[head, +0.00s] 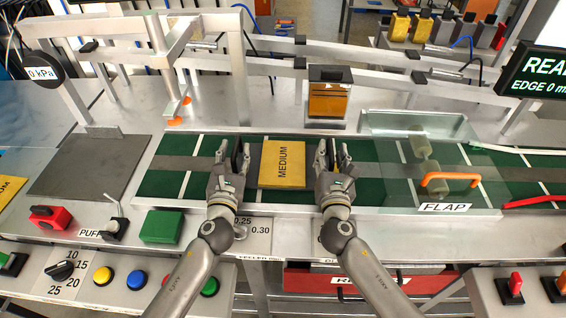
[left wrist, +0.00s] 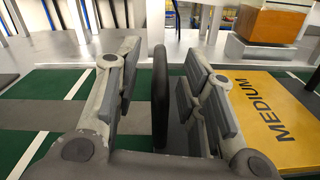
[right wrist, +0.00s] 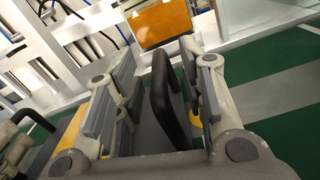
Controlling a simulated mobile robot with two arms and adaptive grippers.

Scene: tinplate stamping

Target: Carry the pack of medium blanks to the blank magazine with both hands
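The pack of medium blanks (head: 283,165) is a flat yellow slab marked MEDIUM, lying on the green belt between my grippers. The left wrist view shows its yellow top (left wrist: 267,110) at the right. A dark upright handle stands at each side of it. My left gripper (head: 236,158) is open, with the left handle (left wrist: 160,95) between its fingers and gaps beside it. My right gripper (head: 328,157) is open around the right handle (right wrist: 166,100), also with gaps. An upright metal box with an orange-brown face (head: 328,100) stands behind the pack; I cannot tell whether it is the blank magazine.
A grey plate (head: 88,165) lies left of the belt (head: 166,184). A clear cover with an orange handle (head: 450,181) and a FLAP label stands at right. Rails (head: 400,86) run behind. Buttons and a green block (head: 161,227) line the front.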

